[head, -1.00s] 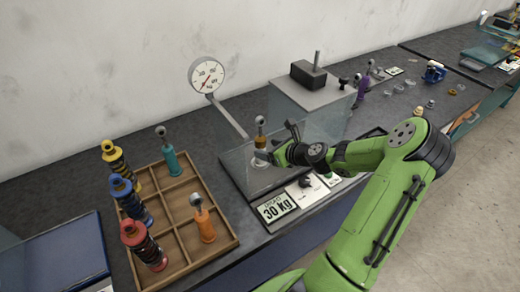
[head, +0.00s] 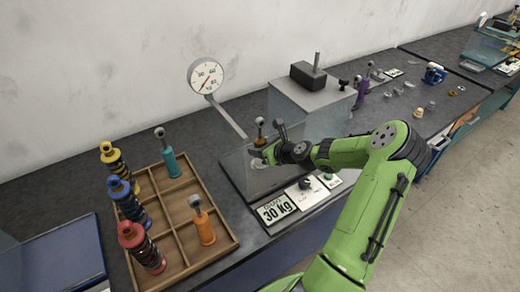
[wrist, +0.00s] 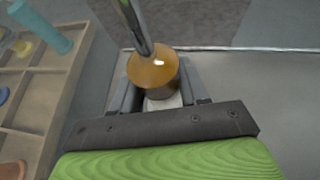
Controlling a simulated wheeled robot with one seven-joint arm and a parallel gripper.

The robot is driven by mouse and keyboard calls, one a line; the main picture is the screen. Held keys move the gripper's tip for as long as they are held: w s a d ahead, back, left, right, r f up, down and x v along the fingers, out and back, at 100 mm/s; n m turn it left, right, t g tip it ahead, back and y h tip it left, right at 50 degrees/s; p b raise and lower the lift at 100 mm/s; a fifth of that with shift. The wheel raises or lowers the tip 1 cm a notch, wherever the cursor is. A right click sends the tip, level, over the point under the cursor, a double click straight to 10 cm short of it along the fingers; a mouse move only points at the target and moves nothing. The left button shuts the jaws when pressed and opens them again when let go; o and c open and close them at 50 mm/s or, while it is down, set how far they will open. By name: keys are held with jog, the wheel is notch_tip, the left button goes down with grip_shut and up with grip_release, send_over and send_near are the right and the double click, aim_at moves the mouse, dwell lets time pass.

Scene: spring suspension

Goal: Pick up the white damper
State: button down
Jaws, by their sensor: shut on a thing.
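A damper with a steel rod, an amber-brown collar and a pale part below it (wrist: 153,72) stands upright between the fingers of my gripper (wrist: 155,98) in the wrist view. In the head view its top (head: 259,124) shows above the test stand, and my gripper (head: 264,153) is at its side. The gripper is shut on it. Most of the lower body is hidden by the fingers, so I see only a little white. I cannot tell whether its foot touches the stand's base.
The dial gauge (head: 205,75) and its slanted arm stand behind the damper, beside a clear panel. A wooden tray (head: 180,230) at left holds teal and orange dampers and several coil-over springs. A black weight (head: 308,76) sits on a box at right. A 30 Kg display (head: 276,212) is in front.

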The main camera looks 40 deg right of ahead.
aim_at(262, 124)
notch_tip(262, 124, up, 10)
jog(key=p, duration=0.2)
jog(key=shift+r+p, duration=0.1)
jog(key=shift+p, duration=0.2)
